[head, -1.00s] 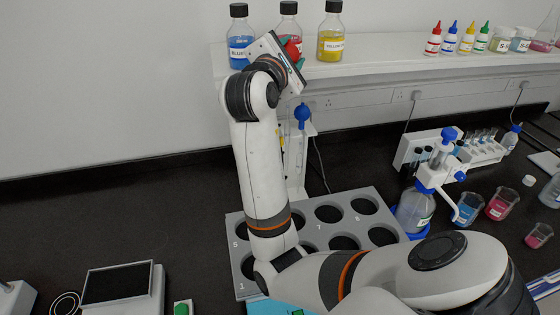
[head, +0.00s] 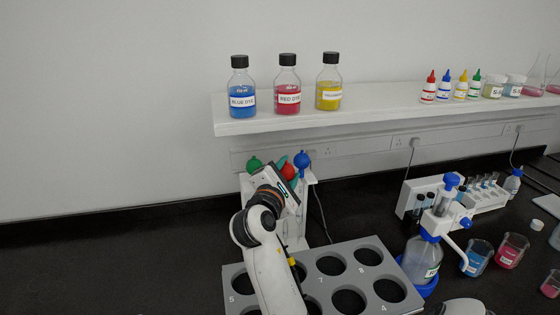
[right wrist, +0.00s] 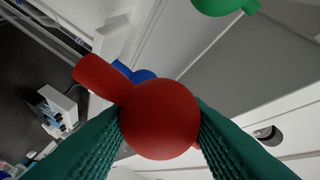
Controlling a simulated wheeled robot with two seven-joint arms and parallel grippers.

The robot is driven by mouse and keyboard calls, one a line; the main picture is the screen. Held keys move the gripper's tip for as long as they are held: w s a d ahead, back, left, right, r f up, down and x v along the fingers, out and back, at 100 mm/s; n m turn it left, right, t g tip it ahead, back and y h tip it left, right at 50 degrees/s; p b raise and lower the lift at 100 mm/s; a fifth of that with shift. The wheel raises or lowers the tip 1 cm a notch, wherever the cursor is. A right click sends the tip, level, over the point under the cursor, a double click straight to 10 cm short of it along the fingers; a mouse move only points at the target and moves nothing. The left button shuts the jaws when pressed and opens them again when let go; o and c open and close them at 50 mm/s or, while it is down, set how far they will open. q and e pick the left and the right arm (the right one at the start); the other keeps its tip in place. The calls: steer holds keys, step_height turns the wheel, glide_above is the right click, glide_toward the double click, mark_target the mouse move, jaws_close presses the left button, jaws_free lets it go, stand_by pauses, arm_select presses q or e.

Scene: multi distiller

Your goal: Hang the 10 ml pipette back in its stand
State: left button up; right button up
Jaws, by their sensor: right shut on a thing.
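My right gripper (head: 288,178) is shut on a red-bulbed pipette (head: 288,171). The red bulb (right wrist: 160,118) fills the middle of the right wrist view, between the teal fingers. The white pipette stand (head: 306,190) is behind the gripper, below the shelf. A green-bulbed pipette (head: 254,163) is at its left and a blue-bulbed one (head: 301,160) at its right; the red bulb is between them. The green bulb (right wrist: 217,4) also shows in the wrist view. The held pipette's stem is hidden, so I cannot tell whether it touches the stand. My left gripper is not in view.
A grey rack with round holes (head: 372,262) lies in front of the stand. The shelf (head: 380,109) above carries dye bottles (head: 288,92). A bottle with a blue-topped dispenser (head: 423,255) and beakers (head: 478,258) stand to the right. The bench at left is clear.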

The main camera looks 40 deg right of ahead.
steer(key=w+d+p, duration=0.1)
steer(key=w+d, duration=0.2)
steer(key=w, duration=0.3)
steer(key=shift+d+f+p, duration=0.2)
steer(key=shift+f+p, duration=0.2)
steer(key=shift+f, duration=0.05)
steer(key=shift+f, duration=0.4)
steer(key=shift+o, duration=1.8)
steer(key=shift+r, duration=0.1)
